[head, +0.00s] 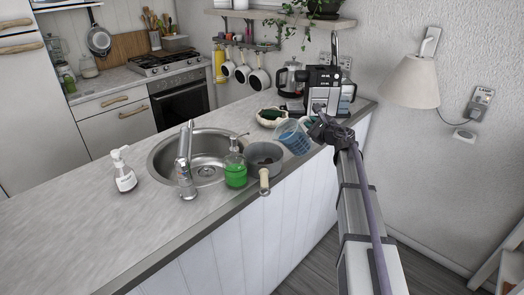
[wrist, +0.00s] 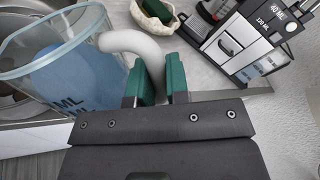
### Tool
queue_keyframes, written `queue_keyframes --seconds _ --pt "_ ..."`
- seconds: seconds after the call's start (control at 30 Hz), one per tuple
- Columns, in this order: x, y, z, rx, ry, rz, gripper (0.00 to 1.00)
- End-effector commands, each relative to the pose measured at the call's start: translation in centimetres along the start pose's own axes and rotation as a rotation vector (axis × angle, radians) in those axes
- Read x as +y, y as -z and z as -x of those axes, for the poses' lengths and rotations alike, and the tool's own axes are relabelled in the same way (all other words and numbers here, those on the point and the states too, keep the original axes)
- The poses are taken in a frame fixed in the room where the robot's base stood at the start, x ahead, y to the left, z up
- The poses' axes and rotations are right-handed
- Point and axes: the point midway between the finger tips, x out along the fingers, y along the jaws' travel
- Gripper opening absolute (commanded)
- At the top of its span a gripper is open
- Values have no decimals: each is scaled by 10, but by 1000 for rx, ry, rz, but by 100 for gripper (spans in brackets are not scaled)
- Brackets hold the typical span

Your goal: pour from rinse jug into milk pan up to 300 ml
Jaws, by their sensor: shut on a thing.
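The rinse jug (head: 294,138) is clear with blue in it, and looks tilted toward the left in the head view. In the wrist view the jug (wrist: 60,62) fills the left side, with lettering on its wall. My gripper (wrist: 160,88) has green fingertips closed on its pale curved handle (wrist: 130,42). In the head view my gripper (head: 322,128) is just right of the jug. The milk pan (head: 264,156) is grey and stands on the counter left of the jug, its pale handle toward the front edge. I cannot tell what is inside the pan, and no stream shows.
A green soap bottle (head: 235,170), tap (head: 186,165) and sink (head: 160,160) are left of the pan. A bowl (head: 270,118) and a coffee machine (head: 325,88) stand behind the jug. The left counter is mostly clear around a white pump bottle (head: 123,172).

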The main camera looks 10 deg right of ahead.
Motion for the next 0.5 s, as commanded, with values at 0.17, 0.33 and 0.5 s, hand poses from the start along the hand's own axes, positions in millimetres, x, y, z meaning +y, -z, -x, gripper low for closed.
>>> queue_keyframes --seconds 0.17,0.33,0.5 --pt "-1 -3 0 4 1 17 0" --pt "-2 -4 0 10 1 36 0" --pt "-3 -6 0 15 2 54 0"
